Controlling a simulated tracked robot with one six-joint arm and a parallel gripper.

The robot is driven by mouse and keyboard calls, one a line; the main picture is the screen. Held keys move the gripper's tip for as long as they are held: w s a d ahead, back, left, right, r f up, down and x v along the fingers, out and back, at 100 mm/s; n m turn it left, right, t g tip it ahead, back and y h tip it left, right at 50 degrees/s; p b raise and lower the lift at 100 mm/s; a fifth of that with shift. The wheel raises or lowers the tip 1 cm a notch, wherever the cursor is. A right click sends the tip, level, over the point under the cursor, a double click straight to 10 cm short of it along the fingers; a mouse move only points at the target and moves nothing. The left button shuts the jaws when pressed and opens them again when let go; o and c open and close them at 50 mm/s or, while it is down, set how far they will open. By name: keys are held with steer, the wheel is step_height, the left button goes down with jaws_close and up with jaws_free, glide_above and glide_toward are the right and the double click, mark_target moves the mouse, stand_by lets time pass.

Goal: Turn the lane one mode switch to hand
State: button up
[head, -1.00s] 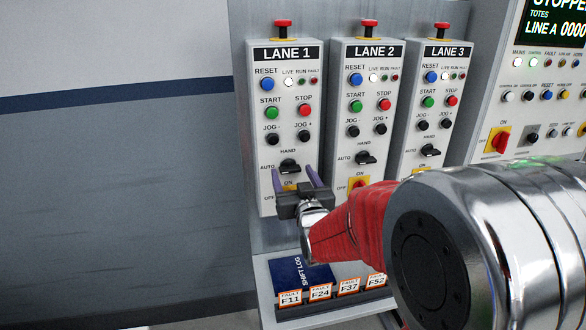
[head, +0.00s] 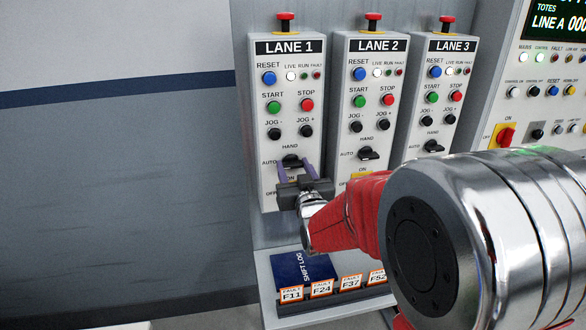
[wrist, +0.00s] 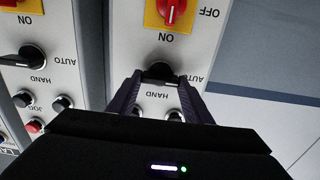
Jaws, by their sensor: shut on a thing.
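The lane one mode switch (head: 291,160) is a black rotary knob low on the LANE 1 panel (head: 262,185), with AUTO at its left and HAND above it in the head view. My gripper (head: 296,168) is at this knob, its two purple fingers shut on it from either side. In the wrist view the panel is upside down and the knob (wrist: 160,70) shows between the fingertips of my gripper (wrist: 158,82). The fingers partly cover the knob, and I cannot tell exactly where its pointer stands.
A red and yellow OFF/ON switch (wrist: 171,12) sits just below the knob. JOG buttons (head: 305,131) are above. The LANE 2 panel (head: 345,120) stands close on the right. A shelf below holds a blue shift log (head: 300,270) and fault cards (head: 321,290).

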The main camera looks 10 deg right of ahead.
steer(key=shift+a, duration=0.1)
steer(key=shift+c, duration=0.7)
steer(key=shift+m, duration=0.3)
steer(key=m, duration=0.8)
steer(key=shift+d+f+m, duration=0.1)
steer(key=shift+d+m, duration=0.15)
steer(key=shift+m, duration=0.05)
steer(key=m, duration=0.4)
steer(key=shift+f+m, duration=0.1)
steer(key=shift+m, duration=0.2)
steer(key=m, duration=0.4)
steer(key=shift+d+f, duration=0.15)
steer(key=shift+f, duration=0.1)
